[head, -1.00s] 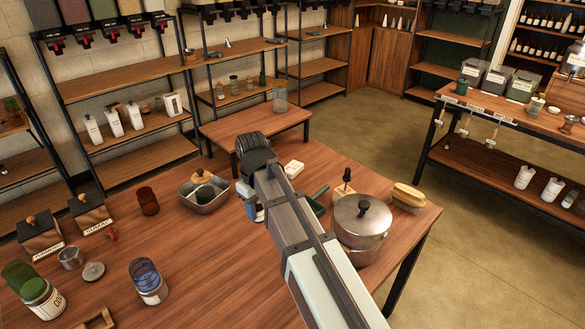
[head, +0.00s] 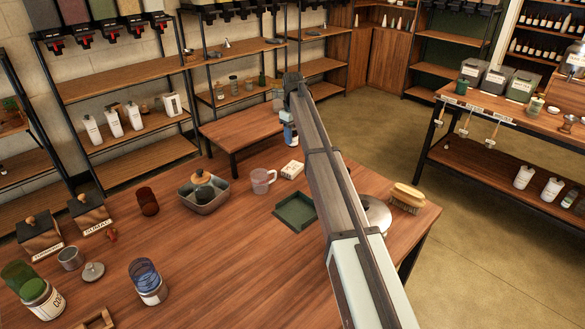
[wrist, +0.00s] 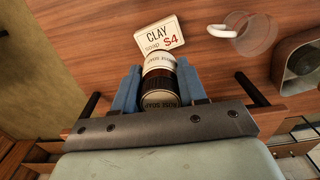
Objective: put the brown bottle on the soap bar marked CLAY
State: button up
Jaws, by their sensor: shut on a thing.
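My gripper (wrist: 158,84) is shut on a bottle (wrist: 158,66) with a pale label and a dark band, held between the blue fingers in the wrist view. Its brown colour is hard to make out there. The soap bar marked CLAY (wrist: 158,34) lies on the wooden table just beyond the bottle in that view; the bottle covers its near edge. In the head view the white soap bar (head: 292,169) lies near the table's far edge.
A clear mug (head: 263,180) stands left of the soap bar. A green tray (head: 295,211) lies nearer, and a metal pan (head: 205,199) stands farther left. The pot (head: 376,215) is partly hidden by my arm, beside a brush (head: 408,197). A lower table (head: 238,130) stands behind.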

jog(key=shift+w+a+n, duration=0.1)
jog(key=shift+w+n, duration=0.1)
jog(key=shift+n, duration=0.4)
jog(key=shift+f, duration=0.3)
send_over(293, 167)
jog(key=shift+f, duration=4.7)
jog(key=shift+f, duration=0.1)
jog(key=o, duration=1.1)
notch_tip(293, 167, up, 12)
jog(key=shift+r, duration=0.15)
